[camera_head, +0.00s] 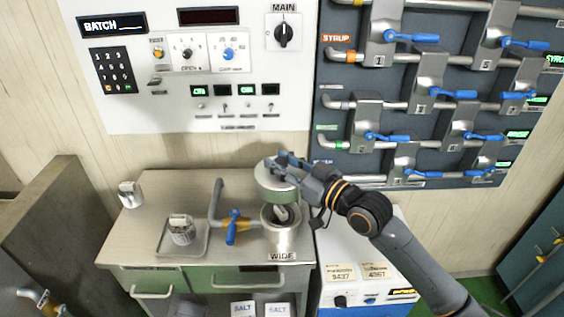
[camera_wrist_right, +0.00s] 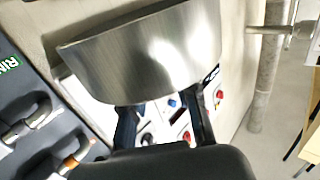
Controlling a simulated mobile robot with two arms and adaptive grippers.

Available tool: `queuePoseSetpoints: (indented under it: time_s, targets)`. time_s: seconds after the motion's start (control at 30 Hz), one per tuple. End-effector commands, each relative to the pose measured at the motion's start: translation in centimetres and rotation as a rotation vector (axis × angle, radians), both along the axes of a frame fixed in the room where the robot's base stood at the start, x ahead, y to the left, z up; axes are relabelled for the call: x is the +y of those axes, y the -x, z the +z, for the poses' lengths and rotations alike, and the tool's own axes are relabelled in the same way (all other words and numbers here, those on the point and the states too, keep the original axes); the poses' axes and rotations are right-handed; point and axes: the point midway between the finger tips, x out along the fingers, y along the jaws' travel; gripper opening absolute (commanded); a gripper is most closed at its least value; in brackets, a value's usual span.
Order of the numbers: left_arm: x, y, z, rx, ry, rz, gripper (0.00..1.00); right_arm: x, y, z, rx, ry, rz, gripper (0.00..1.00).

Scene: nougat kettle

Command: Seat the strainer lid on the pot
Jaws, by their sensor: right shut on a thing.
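The strainer lid (camera_head: 272,186) is a round grey metal piece with a deep side wall. My right gripper (camera_head: 290,163) is shut on it and holds it above the pot (camera_head: 283,241), a steel vessel labelled WIDE. The lid is slightly up and left of the pot's open mouth, and part of that mouth shows below it. In the right wrist view the lid's curved brushed side (camera_wrist_right: 150,55) fills the top, just beyond the two fingers (camera_wrist_right: 165,125). The exact grip point is partly hidden by the fingers.
The pot stands at the right of a metal counter (camera_head: 135,235). Left of it are a pipe with a blue-handled valve (camera_head: 234,228) and a tray (camera_head: 203,243) holding a small container (camera_head: 181,230). Another container (camera_head: 130,194) stands at the back left. Blue-handled pipes (camera_head: 420,95) cover the right wall.

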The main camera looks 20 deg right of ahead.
Motion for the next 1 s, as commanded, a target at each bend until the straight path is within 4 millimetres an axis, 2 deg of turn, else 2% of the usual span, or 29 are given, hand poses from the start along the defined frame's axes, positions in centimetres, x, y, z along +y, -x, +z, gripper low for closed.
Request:
queuePoseSetpoints:
  time_s: [0.03, 0.53, 1.0]
  targets:
    - [-0.1, 0.0, -0.7, 0.0, 0.001, -0.001, 0.63, 0.0, 0.0, -0.7, -0.002, -0.001, 0.0, 0.0]
    - [-1.2, 0.0, -4.1, 0.0, 0.014, -0.006, 0.63, 0.0, 0.0, -4.2, -0.002, -0.001, -0.001, 0.0]
    - [-0.9, 0.0, -6.0, 0.0, 0.011, -0.003, 0.63, 0.0, 0.0, -7.3, -0.001, 0.0, 0.0, 0.0]
